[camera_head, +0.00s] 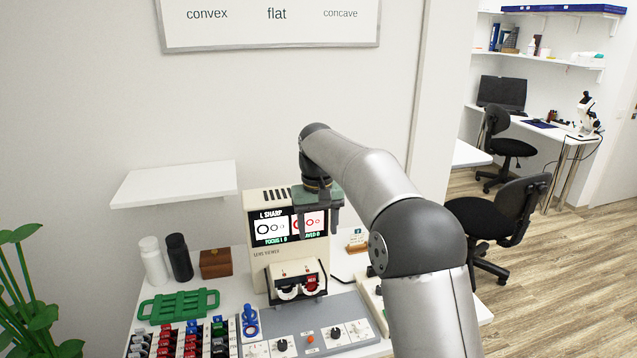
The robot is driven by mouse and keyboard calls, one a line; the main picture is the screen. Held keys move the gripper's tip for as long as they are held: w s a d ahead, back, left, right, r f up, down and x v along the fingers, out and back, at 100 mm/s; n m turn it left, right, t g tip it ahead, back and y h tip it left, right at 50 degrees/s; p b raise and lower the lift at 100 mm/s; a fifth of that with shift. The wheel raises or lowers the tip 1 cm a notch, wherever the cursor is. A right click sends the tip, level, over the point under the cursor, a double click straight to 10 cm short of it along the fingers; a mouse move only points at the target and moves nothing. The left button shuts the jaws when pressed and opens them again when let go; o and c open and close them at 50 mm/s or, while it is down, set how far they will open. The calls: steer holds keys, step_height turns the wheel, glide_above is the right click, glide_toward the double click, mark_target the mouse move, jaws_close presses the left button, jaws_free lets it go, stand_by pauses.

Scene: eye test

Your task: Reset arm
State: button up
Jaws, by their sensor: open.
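My arm (425,240) reaches up from the lower right and bends over toward the middle. My gripper (317,228) hangs from its end, pointing down, with two dark fingers apart and nothing visible between them. It is in front of the beige lens viewer (264,269) in this view and covers part of its screen (272,229). The screen reads "L SHARP" and "FOCUS 1 0". How far the gripper is from the viewer is hard to tell.
A lens holder (299,284) and a grey control panel (312,328) stand before the viewer. A green tray (180,306), blue stand (250,322), lens rack (178,341), wooden box (216,263), white bottle (153,262) and black bottle (179,257) are left. A shelf (173,184) juts out above.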

steer(key=s+d+m, duration=0.1)
steer(key=s+d, duration=0.5)
steer(key=s, duration=0.3)
steer(key=s+d, duration=0.5)
steer(key=s, duration=0.4)
steer(key=s+d+f+m, duration=0.1)
steer(key=s+f, duration=0.3)
steer(key=s, duration=0.5)
steer(key=s+d+f+m, duration=0.1)
steer(key=s+d+f, duration=0.3)
steer(key=s, duration=0.6)
steer(key=shift+s+d, duration=0.25)
steer(key=shift+d, duration=0.1)
steer(key=shift+f, duration=0.1)
